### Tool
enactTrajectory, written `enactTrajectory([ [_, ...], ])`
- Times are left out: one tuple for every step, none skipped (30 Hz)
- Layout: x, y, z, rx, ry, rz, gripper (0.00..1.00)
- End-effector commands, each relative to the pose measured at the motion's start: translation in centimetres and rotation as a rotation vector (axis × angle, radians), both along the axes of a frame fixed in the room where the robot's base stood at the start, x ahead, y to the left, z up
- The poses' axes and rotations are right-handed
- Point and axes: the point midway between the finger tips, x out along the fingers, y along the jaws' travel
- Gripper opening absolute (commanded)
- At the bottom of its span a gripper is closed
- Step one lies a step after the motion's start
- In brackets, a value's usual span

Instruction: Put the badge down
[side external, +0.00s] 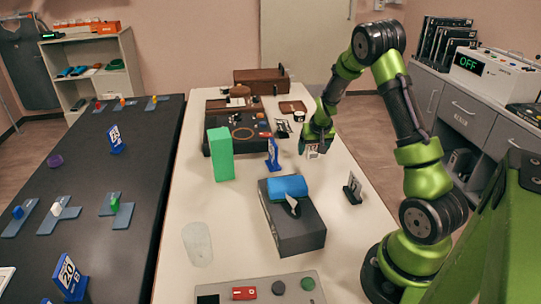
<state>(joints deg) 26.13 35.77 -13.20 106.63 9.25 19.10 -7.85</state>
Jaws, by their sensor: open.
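My gripper (314,151) is open, low over the right part of the white table, beyond the dark grey box. A small pale card-like piece (313,156) shows right at its fingertips. It may be the badge, but it is too small and too covered to be sure. I cannot tell whether it touches the fingers or the table.
The white table (184,205) holds a tall green block (220,154), a blue number stand (272,154), a dark grey box (296,231) with a blue roll (287,187), a small black stand (353,188) and a clear cup (197,243). Dark trays stand behind.

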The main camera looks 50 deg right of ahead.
Motion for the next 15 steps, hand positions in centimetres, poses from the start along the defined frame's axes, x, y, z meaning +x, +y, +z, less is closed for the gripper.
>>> enactTrajectory([
  [0.0, 0.0, 0.4, -0.002, -0.002, 0.001, 0.78],
  [-0.1, 0.1, 0.7, -0.003, -0.003, 0.001, 0.78],
  [-0.2, 0.2, 1.2, -0.002, -0.002, 0.001, 0.78],
  [-0.3, 0.4, 1.6, -0.002, -0.003, 0.0, 0.78],
  [-0.4, 0.5, 2.2, -0.003, -0.005, 0.002, 0.78],
  [-0.6, 0.8, 2.9, -0.003, -0.005, 0.003, 0.78],
  [-0.9, 1.0, 3.5, -0.003, -0.005, 0.002, 0.78],
  [-1.0, 1.1, 4.2, -0.004, -0.006, 0.002, 0.78],
  [-1.2, 1.4, 5.0, -0.004, -0.006, 0.003, 0.78],
  [-1.4, 1.6, 5.6, -0.003, -0.005, 0.002, 0.78],
  [-1.6, 1.8, 6.2, -0.002, -0.006, 0.001, 0.78],
  [-1.8, 2.0, 7.0, -0.003, -0.006, 0.003, 0.78],
  [-2.0, 2.2, 7.6, -0.003, -0.006, 0.002, 0.78],
  [-2.1, 2.3, 8.1, -0.003, -0.006, 0.003, 0.78],
  [-2.4, 2.6, 8.8, -0.002, -0.005, 0.003, 0.78],
])
